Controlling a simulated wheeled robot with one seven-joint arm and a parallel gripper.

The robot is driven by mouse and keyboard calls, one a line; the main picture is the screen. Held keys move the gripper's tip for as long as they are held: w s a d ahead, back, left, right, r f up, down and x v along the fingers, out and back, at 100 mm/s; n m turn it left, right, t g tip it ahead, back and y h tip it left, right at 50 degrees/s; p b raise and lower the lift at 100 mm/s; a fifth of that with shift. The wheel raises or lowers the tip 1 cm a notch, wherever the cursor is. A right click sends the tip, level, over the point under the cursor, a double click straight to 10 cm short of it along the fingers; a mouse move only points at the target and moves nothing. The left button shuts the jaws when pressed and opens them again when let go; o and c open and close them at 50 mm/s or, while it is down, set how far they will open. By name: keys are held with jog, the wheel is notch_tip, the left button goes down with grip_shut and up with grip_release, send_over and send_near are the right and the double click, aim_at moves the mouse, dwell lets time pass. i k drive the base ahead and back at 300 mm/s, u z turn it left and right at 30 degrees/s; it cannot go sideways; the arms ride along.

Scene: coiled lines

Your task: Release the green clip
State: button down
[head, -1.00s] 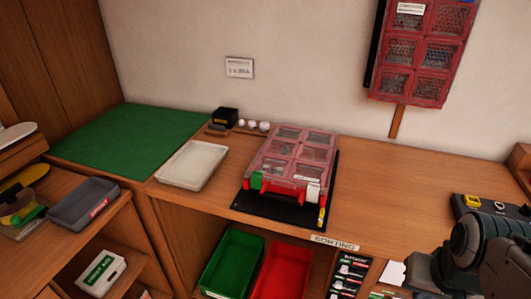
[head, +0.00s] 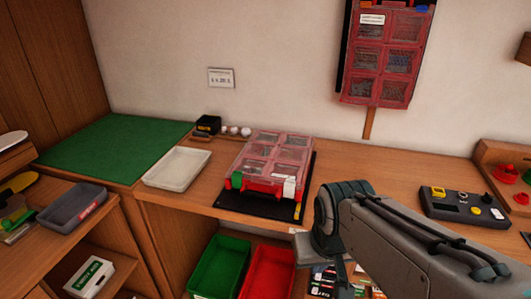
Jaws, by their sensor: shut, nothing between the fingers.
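The green clip (head: 237,180) sits at the front left corner of a red organizer case (head: 262,187) with clear lid windows. It looks fastened over the case's front edge, but it is too small to be sure. A white clip (head: 290,188) is at the front right corner. The case lies flat on a black mat (head: 245,208) on the wooden bench. My arm reaches in from the lower right, with its dark rounded joint just right of the mat. Nothing of mine touches the green clip.
A white tray (head: 177,168) and green mat (head: 115,147) lie left of the case. A control box (head: 462,204) stands right. Green (head: 218,268) and red (head: 268,275) bins sit below the bench. A second red case (head: 385,60) hangs on the wall.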

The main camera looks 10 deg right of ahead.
aim_at(237, 175)
jog(key=k, duration=0.65)
jog(key=u, duration=0.8)
jog(key=i, duration=1.45)
jog(key=z, duration=0.4)
